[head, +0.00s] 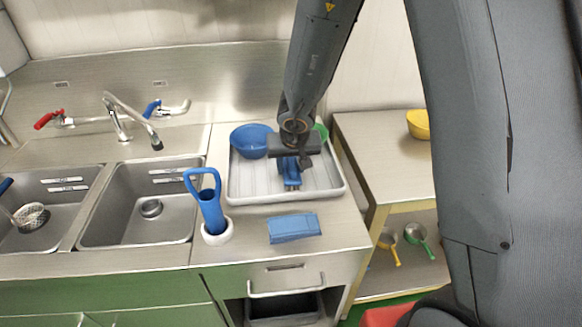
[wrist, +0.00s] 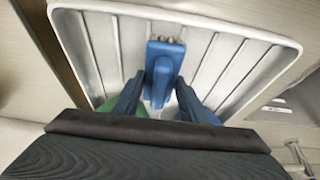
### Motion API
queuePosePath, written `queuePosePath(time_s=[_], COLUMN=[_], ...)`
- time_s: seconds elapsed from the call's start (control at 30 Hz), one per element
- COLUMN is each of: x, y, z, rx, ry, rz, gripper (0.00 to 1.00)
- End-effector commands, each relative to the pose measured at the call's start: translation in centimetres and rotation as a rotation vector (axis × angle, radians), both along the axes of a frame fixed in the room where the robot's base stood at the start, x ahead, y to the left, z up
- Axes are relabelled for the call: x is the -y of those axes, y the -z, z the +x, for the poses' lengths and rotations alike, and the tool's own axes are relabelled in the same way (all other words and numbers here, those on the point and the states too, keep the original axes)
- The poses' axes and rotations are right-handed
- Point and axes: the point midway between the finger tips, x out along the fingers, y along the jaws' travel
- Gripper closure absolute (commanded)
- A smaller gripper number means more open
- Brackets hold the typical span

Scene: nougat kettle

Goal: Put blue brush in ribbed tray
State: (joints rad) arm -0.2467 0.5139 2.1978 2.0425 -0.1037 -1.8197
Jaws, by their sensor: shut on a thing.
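The blue brush (head: 292,182) is held by my gripper (head: 289,164) over the inside of the ribbed tray (head: 247,196). In the wrist view, the brush (wrist: 163,68) sits between the two blue fingers of my gripper (wrist: 160,96), its pale bristle tips pointing away from the wrist. The ribbed tray (wrist: 101,38) spreads under it, with bare ribs on both sides. I cannot tell whether the brush touches the tray floor. The gripper body hides part of the brush in the head view.
A blue bowl (head: 252,141) stands in the tray's back left, and a green item (head: 321,131) is partly hidden at the back. A blue looped-handle tool (head: 209,205) stands in a white holder (head: 216,233). A folded blue cloth (head: 294,228) lies in front. Sinks (head: 140,205) are left.

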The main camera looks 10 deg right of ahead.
Motion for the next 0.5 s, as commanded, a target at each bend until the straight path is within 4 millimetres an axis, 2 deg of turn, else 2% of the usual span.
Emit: queuePosePath(time_s=[0.1, 0.13, 0.23, 0.5], x=[0.0, 0.0, 0.0, 0.0], y=[0.41, 0.39, 0.33, 0.3], z=[0.02, 0.0, -0.01, -0.02], rx=[0.0, 0.0, -0.001, 0.0], ry=[0.0, 0.0, 0.0, 0.0], rz=[0.0, 0.0, 0.0, 0.0], gripper=[0.9, 0.58, 0.43, 0.43])
